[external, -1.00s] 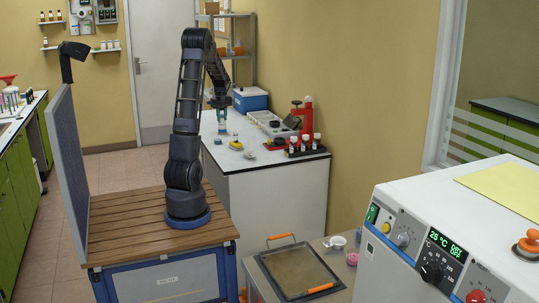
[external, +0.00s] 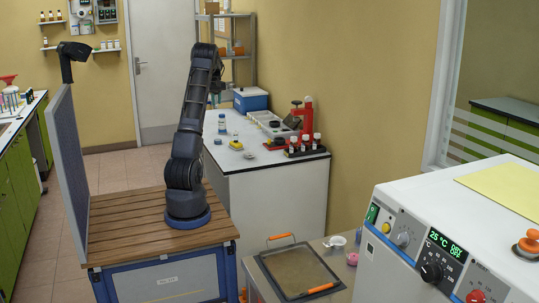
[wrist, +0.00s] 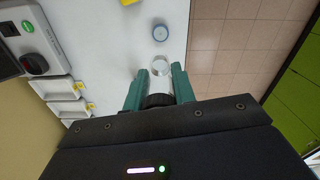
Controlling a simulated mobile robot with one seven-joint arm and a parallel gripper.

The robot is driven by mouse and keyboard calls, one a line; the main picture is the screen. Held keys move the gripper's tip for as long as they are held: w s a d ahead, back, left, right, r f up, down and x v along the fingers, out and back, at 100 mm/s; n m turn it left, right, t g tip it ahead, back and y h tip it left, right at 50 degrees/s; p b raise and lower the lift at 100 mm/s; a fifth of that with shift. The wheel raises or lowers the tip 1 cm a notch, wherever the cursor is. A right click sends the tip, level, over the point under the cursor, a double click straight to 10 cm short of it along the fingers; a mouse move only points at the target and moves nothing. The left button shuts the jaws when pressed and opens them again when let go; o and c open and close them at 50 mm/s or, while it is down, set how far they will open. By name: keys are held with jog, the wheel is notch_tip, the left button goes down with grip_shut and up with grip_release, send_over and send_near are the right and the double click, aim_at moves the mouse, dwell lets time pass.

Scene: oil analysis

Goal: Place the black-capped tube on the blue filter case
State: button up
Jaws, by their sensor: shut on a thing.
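My gripper (wrist: 160,74) has teal fingers on either side of a tube whose black cap (wrist: 158,100) shows close to the palm. The tube's lower end is hard to tell from the clear round thing beyond the fingertips. A round blue-topped thing (wrist: 160,32) stands on the white bench farther up in the wrist view; I cannot tell whether it is the filter case. In the external view my gripper (external: 217,88) is raised behind my arm, and the held tube is hidden. A bottle with a blue band (external: 222,123) stands on the bench below it.
The white bench (external: 275,180) also holds a blue box (external: 250,100), a red press (external: 304,118), a rack of capped bottles (external: 304,146) and a small dish (external: 249,155). White trays (wrist: 62,88) lie left in the wrist view. The floor lies right of the bench edge there.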

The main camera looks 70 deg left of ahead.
jog(key=shift+a, duration=0.35)
jog(key=shift+a+f, duration=0.1)
jog(key=shift+f, duration=0.25)
notch_tip(320, 180, down, 19)
jog(key=shift+f, duration=0.15)
jog(key=shift+f, duration=0.1)
jog(key=o, duration=0.9)
jog(key=shift+o, duration=0.2)
notch_tip(320, 180, up, 12)
